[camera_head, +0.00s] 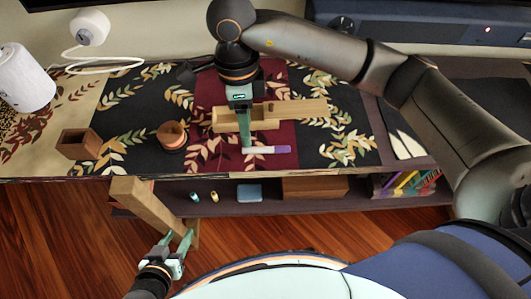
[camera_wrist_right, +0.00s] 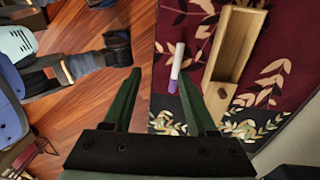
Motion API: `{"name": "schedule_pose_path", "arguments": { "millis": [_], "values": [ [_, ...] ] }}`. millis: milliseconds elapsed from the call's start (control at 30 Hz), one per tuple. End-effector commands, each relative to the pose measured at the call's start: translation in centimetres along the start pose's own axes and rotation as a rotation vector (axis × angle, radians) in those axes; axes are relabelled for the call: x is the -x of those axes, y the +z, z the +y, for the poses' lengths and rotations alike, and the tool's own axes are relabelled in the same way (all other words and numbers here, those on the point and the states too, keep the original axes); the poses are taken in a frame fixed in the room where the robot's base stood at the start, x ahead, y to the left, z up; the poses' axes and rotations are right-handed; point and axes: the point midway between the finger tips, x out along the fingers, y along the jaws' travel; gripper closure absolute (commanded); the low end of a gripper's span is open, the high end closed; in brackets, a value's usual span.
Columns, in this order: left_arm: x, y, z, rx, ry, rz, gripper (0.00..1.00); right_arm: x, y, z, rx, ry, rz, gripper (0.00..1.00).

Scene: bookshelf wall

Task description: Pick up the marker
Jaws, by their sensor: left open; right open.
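The marker (camera_head: 268,149), white with a purple end, lies on the patterned runner close to the front edge of the shelf top. In the right wrist view the marker (camera_wrist_right: 177,65) shows ahead of and between the fingers, nearer the right-hand one. My right gripper (camera_head: 245,138) is over the runner beside the marker's left end, pointing down. In the right wrist view its fingers (camera_wrist_right: 162,84) are apart with nothing held. My left gripper (camera_head: 178,240) is open and empty, low in front of the shelf, over the floor.
A long wooden box (camera_head: 222,125) sits just behind the marker. A white cylinder (camera_head: 25,80) is far left. The lower shelf holds small items and books (camera_head: 405,183).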

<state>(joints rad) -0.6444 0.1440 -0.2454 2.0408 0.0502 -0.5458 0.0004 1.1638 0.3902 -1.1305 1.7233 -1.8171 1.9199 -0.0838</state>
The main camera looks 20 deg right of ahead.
Motion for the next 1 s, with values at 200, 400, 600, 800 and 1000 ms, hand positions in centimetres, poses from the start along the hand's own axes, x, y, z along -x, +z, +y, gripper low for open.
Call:
{"name": "schedule_pose_path", "arguments": {
  "millis": [200,400,600,800,1000],
  "values": [
    [-0.3,0.3,0.0,-0.002,0.001,0.001,0.50,-0.2,-2.2,-2.3,-0.028,-0.098,0.099,0.43],
    [-0.5,0.5,-0.1,-0.002,0.001,0.001,0.50,-3.9,-2.6,-2.5,-0.027,-0.095,0.098,0.43],
    [-0.6,0.6,-0.2,-0.003,-0.001,0.001,0.50,-6.0,-2.8,-2.8,-0.026,-0.096,0.096,0.43],
    [-0.6,0.8,-0.2,-0.003,-0.002,0.000,0.50,-8.1,-3.3,-3.2,-0.028,-0.093,0.096,0.43],
    [-0.7,1.0,-0.3,-0.003,-0.003,-0.001,0.50,-10.7,-3.6,-3.6,-0.026,-0.094,0.095,0.43]
  ]
}}
